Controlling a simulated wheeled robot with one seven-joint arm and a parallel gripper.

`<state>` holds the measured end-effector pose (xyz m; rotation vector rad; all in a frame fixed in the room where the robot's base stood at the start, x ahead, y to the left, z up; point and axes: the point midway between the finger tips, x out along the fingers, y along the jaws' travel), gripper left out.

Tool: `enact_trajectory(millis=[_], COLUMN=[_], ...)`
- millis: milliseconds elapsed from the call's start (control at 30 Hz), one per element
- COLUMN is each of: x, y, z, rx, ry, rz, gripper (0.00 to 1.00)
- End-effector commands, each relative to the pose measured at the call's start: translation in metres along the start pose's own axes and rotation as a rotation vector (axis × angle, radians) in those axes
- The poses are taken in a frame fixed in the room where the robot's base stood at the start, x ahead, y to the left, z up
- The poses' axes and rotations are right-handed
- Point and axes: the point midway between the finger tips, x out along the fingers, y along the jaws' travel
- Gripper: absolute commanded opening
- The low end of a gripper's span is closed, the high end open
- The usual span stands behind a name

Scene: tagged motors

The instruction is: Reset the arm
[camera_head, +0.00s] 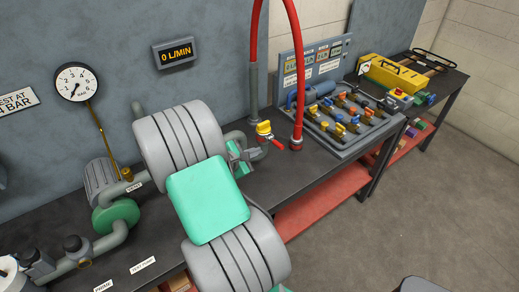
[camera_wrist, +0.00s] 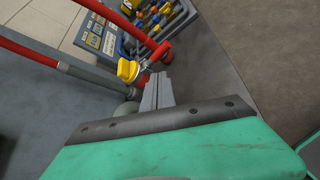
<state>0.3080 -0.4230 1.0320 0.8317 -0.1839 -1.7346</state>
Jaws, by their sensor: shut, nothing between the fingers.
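My arm, with grey ribbed links and green covers, reaches across the workbench in the head view. My gripper (camera_head: 252,153) is beside a valve with a yellow cap (camera_head: 264,128) and a red handle (camera_head: 274,141). In the wrist view my gripper's fingers (camera_wrist: 160,82) lie together, shut and empty. The yellow cap (camera_wrist: 128,70) is just beyond them to the left. I cannot tell whether the fingers touch the valve. My arm hides part of the bench and pipework.
A red hose (camera_head: 297,85) arches over the bench close to my gripper. A pressure gauge (camera_head: 76,82) and a "0 L/MIN" display (camera_head: 175,53) are on the wall. The floor (camera_head: 430,210) at right is clear.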

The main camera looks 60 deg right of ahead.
Motion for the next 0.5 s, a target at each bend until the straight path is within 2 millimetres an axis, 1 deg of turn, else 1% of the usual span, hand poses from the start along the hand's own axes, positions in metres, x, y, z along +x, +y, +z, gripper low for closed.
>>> enact_trajectory(millis=[333,367,433,467,500], x=[0.0,0.0,0.0,0.0,-0.001], y=[0.0,0.0,-0.005,-0.011,-0.025], z=[-0.001,-0.001,-0.001,-0.001,-0.005], rx=[0.018,0.045,0.16,0.235,0.357], ry=[0.001,0.001,-0.001,-0.005,-0.003], rz=[0.001,0.001,-0.019,-0.045,-0.101], gripper=[0.0,0.0,0.0,0.0,0.0])
